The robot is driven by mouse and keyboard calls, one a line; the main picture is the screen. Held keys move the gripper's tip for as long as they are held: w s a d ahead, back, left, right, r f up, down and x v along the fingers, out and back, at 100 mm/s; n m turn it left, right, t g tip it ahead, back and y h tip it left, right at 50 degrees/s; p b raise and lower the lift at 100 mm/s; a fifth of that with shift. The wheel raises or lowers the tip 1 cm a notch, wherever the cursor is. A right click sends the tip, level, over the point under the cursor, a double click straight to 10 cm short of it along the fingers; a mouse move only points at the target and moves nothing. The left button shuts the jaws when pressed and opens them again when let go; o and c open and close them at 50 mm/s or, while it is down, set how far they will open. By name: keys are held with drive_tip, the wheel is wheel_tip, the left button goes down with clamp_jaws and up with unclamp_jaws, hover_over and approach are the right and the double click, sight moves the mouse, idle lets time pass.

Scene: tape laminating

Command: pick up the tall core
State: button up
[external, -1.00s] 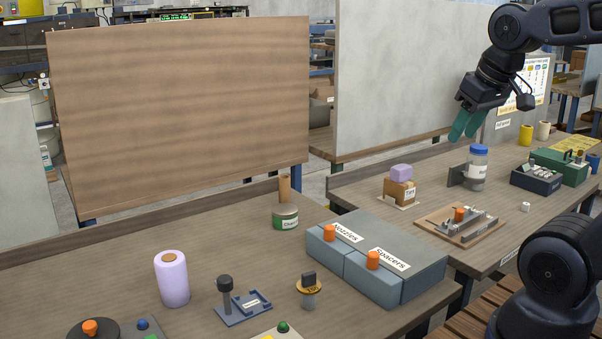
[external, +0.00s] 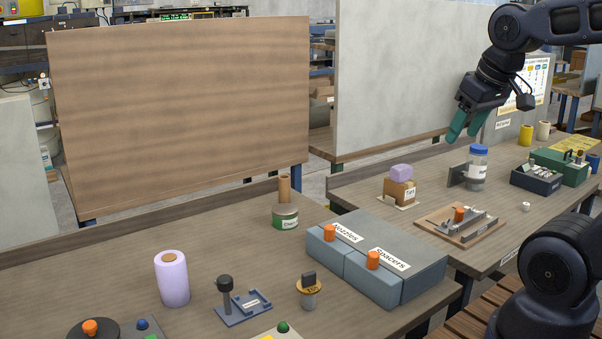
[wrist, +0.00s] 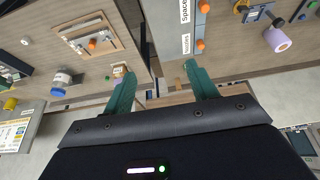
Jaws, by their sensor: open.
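A brown cylinder (external: 284,188), which looks like the tall core, stands upright at the back of the near table. In the wrist view a small brown shape (wrist: 178,82) near the right fingertip may be the core; I cannot tell. My gripper (external: 463,138) is open and empty, high above the far table, well to the right of the core. Its two green fingers also show spread apart in the wrist view (wrist: 158,70).
A jar with a blue lid (external: 478,168) stands below my gripper. A lilac roll (external: 172,280) stands front left, and grey boxes labelled Nozzles and Spacers (external: 420,250) lie right of the can. A large wooden panel (external: 180,110) rises behind the near table.

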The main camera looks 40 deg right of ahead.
drive_tip(key=w+r+n+g, duration=0.1)
drive_tip(key=w+r+n, duration=0.3)
drive_tip(key=w, duration=0.9)
drive_tip(key=n+g, duration=0.4)
drive_tip(key=n, duration=1)
hover_over(285, 176)
drive_tip(key=f, duration=2.3)
drive_tip(key=shift+s+d+f, duration=0.25)
drive_tip(key=shift+d, duration=0.05)
drive_tip(key=shift+w+f, duration=0.25)
drive_tip(key=shift+f, duration=0.25)
wheel_tip(285, 176, down, 5)
drive_tip(key=shift+f, duration=0.15)
drive_tip(key=shift+s+a+f, duration=0.1)
drive_tip(key=shift+a+f, duration=0.1)
drive_tip(key=shift+f, duration=1.1)
drive_tip(key=shift+a+f, duration=0.2)
drive_tip(key=shift+f, duration=1.1)
